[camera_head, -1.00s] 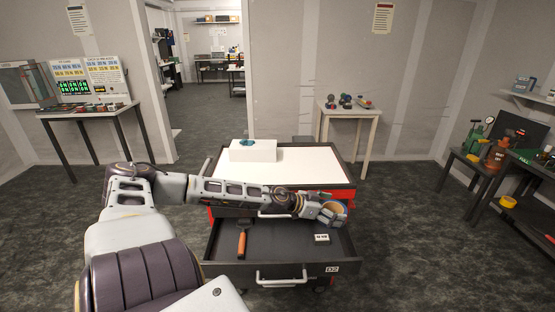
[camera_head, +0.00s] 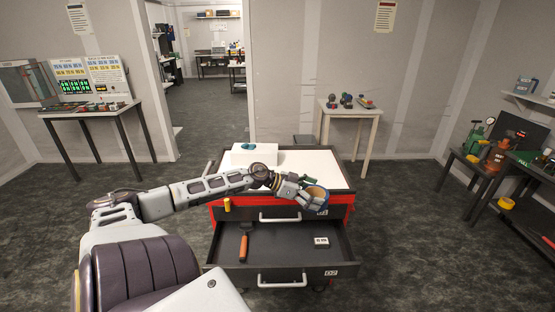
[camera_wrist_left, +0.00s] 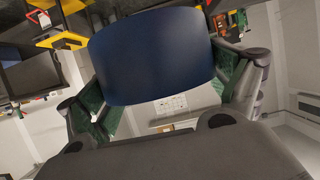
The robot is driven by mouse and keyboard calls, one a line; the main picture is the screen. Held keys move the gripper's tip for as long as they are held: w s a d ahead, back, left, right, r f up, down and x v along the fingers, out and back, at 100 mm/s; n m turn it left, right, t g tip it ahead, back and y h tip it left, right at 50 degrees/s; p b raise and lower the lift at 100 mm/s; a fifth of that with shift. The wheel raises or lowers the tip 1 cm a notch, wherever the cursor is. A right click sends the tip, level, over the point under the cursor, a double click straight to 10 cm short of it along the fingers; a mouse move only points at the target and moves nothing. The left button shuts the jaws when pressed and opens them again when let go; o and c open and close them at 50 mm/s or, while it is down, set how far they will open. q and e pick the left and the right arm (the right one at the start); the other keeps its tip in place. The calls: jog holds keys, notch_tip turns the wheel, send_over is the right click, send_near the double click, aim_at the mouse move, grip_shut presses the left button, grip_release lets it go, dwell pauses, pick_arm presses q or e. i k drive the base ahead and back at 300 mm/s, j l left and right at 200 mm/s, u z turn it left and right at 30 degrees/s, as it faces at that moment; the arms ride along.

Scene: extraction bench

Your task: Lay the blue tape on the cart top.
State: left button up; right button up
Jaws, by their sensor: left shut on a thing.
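The blue tape (camera_head: 319,199) is a roll with a tan inner ring, held tilted in front of the cart's front right edge. In the left wrist view the tape (camera_wrist_left: 152,55) is a broad dark blue band between two green finger pads. My left gripper (camera_head: 310,192) is shut on it; the gripper also shows in the wrist view (camera_wrist_left: 155,85). The cart top (camera_head: 305,168) is a white surface with a dark rim, just behind the gripper. My right gripper is not in view.
A white box (camera_head: 264,154) with a small blue item on it stands at the cart top's back left. The rest of the top looks clear. An open drawer (camera_head: 280,250) below holds an orange-handled tool (camera_head: 243,246) and a small labelled block (camera_head: 321,242).

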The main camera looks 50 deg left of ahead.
aim_at(311, 175)
jog(key=i+j, duration=0.75)
jog(key=j, duration=0.2)
